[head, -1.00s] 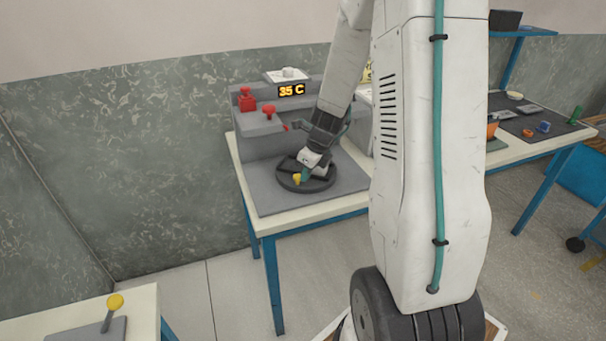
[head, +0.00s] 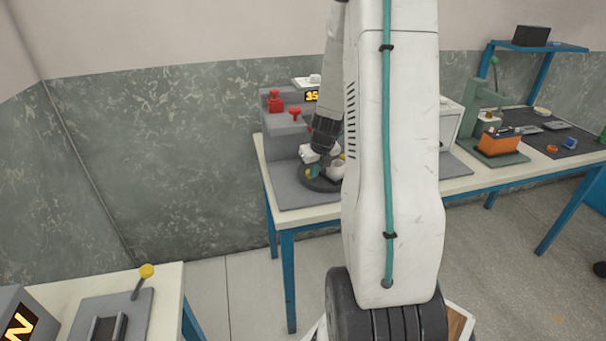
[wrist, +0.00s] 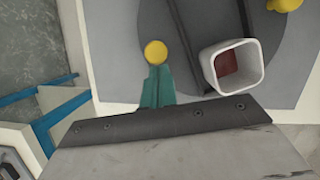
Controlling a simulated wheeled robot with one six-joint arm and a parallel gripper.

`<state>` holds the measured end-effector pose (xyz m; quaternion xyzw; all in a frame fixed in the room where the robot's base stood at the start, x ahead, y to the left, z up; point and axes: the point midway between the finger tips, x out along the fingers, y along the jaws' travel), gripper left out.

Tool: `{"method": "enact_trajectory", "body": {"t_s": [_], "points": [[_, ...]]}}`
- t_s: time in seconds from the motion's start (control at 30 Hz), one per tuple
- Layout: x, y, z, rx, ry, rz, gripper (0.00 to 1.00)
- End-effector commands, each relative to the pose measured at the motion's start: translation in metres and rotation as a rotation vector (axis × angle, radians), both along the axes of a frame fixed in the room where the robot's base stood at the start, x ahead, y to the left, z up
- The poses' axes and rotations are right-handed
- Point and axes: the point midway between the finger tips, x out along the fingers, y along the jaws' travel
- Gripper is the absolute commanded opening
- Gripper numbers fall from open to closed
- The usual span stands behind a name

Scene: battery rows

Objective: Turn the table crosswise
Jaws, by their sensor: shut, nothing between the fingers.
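The table is a dark round turntable (head: 314,184) on a grey plate (head: 290,195); it also shows in the wrist view (wrist: 150,30). Dark parallel rails (wrist: 186,45) run across it, nearly upright in the wrist view. A yellow knob (wrist: 155,52) stands near its rim, and another yellow knob (wrist: 285,4) is cut off at the top right. My arm hides part of the turntable in the head view.
A grey console with red knobs (head: 275,101) and a partly hidden number display (head: 312,96) stands behind the turntable. An orange block (head: 500,141) sits on a green fixture at right. A bench with a yellow-tipped lever (head: 146,271) is at lower left. Floor shows between the benches.

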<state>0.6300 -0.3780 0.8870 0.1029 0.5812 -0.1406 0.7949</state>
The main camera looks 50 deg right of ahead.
Motion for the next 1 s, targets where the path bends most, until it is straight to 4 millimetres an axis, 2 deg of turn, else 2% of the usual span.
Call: {"method": "enact_trajectory", "body": {"t_s": [0.3,1.0], "points": [[-0.0047,-0.0105,0.0001,0.000,0.000,-0.015,0.00],[-0.0035,-0.0092,0.0001,0.000,0.000,-0.012,0.00]]}}
